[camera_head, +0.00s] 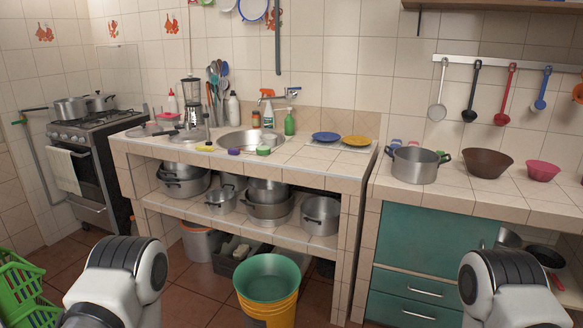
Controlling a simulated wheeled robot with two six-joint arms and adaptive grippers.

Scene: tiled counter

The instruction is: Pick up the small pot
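Several metal pots are in view, and I cannot tell for sure which one is the small pot. A steel pot with two dark handles (414,167) stands upright on the right tiled counter. On the shelf under the sink counter stand a smaller pot (221,201), a pot at the shelf's right end (321,215), a wide pot at the left (184,187) and a stacked pot in the middle (269,208). A lidded pot (70,109) sits on the stove. Only links of my two arms show at the bottom corners; neither gripper is in view.
A brown bowl (487,163) and a pink bowl (542,171) stand right of the steel pot. Utensils hang from a rail (490,64) above. A yellow-green bucket (267,281) stands on the floor before the sink counter (300,163). A green crate (22,290) is at lower left.

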